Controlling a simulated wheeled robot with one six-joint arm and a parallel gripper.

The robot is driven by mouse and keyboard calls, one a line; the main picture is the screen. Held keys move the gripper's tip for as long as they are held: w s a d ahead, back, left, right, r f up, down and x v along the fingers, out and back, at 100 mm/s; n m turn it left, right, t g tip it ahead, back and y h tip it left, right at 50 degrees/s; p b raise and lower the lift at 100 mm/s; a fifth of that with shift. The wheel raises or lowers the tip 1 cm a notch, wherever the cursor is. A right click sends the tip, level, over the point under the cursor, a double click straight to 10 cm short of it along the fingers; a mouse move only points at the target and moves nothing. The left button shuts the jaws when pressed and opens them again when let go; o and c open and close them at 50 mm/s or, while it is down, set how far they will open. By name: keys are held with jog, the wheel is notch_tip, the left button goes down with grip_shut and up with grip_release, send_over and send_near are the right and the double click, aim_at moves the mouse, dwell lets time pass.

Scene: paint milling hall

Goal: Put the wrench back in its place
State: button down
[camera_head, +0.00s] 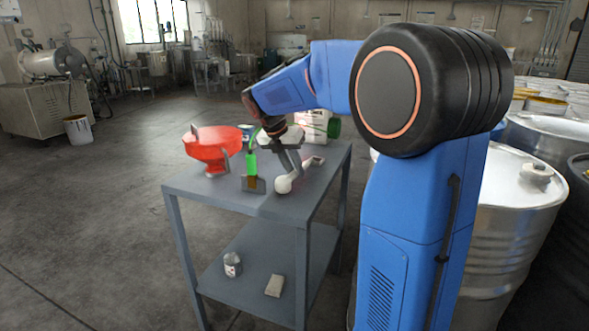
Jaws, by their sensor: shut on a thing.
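A pale wrench-like tool (284,185) is on or just above the right part of the grey table top (210,186). Its rounded end points toward me and its far end lies to the right. I cannot tell whether it touches the table. My gripper (294,172) reaches down at a slant from the blue arm and is shut on this tool, near its middle. The fingertips are small and partly blend with the tool. No marked place for the wrench can be made out.
On the table are a red funnel-like bowl (212,150), a bright green handled thing (251,164) beside a small dark holder (253,185), and a white container (312,122) behind. A can (232,264) and a pale block (275,286) lie on the lower shelf. Drums (515,190) stand right.

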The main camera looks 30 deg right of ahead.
jog(key=shift+f, duration=0.1)
dwell(0.4)
jog(key=c, duration=1.5)
grip_release()
jog(key=v, duration=1.7)
jog(key=s+a+f+m+t+y, duration=0.1)
jog(key=s+a+f+m, duration=0.1)
jog(key=s+f+m, duration=0.6)
jog(key=s+a+f+m+t+y, duration=0.1)
jog(key=s+a+f+m+y, duration=0.1)
jog(key=s+f+m, duration=0.6)
jog(key=s+a+f+m+t+y, duration=0.1)
jog(key=s+a+f+m+t, duration=0.1)
jog(key=s+f+m, duration=0.6)
jog(key=shift+s+a+m+y, duration=0.15)
jog(key=shift+s+a, duration=0.05)
jog(key=shift+s, duration=1.05)
jog(key=shift+s+a+m+y, duration=0.1)
jog(key=shift+s+a, duration=0.15)
jog(key=shift+s, duration=1)
jog(key=shift+s+a+m+y, duration=0.15)
jog(key=shift+s+a, duration=0.05)
jog(key=shift+s, duration=1)
